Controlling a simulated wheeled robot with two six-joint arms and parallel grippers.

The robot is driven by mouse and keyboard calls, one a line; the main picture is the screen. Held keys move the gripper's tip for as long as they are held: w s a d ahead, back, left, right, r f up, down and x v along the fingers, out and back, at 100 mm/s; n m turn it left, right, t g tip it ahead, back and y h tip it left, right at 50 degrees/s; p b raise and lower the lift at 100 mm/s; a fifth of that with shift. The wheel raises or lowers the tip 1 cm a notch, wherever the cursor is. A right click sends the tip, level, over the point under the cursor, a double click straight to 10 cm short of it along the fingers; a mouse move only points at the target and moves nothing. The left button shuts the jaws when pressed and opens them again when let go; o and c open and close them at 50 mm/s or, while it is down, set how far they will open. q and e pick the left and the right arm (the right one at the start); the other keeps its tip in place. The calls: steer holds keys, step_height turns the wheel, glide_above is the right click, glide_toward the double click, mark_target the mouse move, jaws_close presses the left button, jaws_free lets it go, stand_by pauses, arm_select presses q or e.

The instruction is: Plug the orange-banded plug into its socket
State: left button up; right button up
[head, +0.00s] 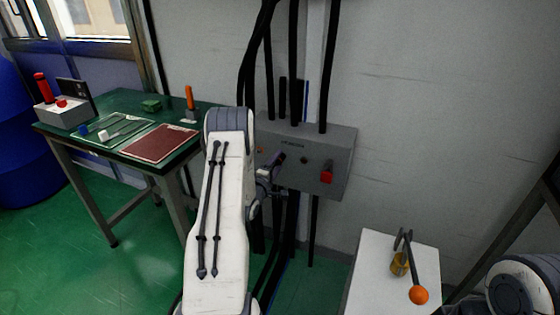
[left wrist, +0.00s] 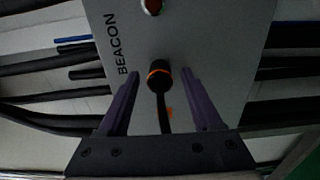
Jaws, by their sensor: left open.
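The orange-banded plug (left wrist: 159,77) is black with an orange ring and shows in the left wrist view against the face of a grey box (left wrist: 215,60) marked BEACON. Its black cable (left wrist: 164,115) runs back toward my wrist. The plug's front end is hidden, so I cannot tell how deep it sits in a socket. My left gripper (left wrist: 159,74) is open, with one purple finger on each side of the plug and a gap on both sides. In the head view the left gripper (head: 271,171) is at the grey box (head: 340,150), partly hidden by my arm. My right gripper is out of view.
Black cables (head: 292,60) run above and below the box, which carries a red button (head: 327,176). A green table (head: 195,108) with tools stands left. A white stand (head: 375,265) with an orange-knobbed lever (head: 418,294) is at lower right.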

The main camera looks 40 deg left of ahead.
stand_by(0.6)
arm_select(q)
jaws_close()
steer(key=shift+s, duration=0.15)
stand_by(1.3)
steer(key=shift+p+v, duration=0.7)
steer(key=shift+v, duration=2.2)
steer(key=shift+a+b, duration=0.3)
steer(key=shift+a, duration=2.2)
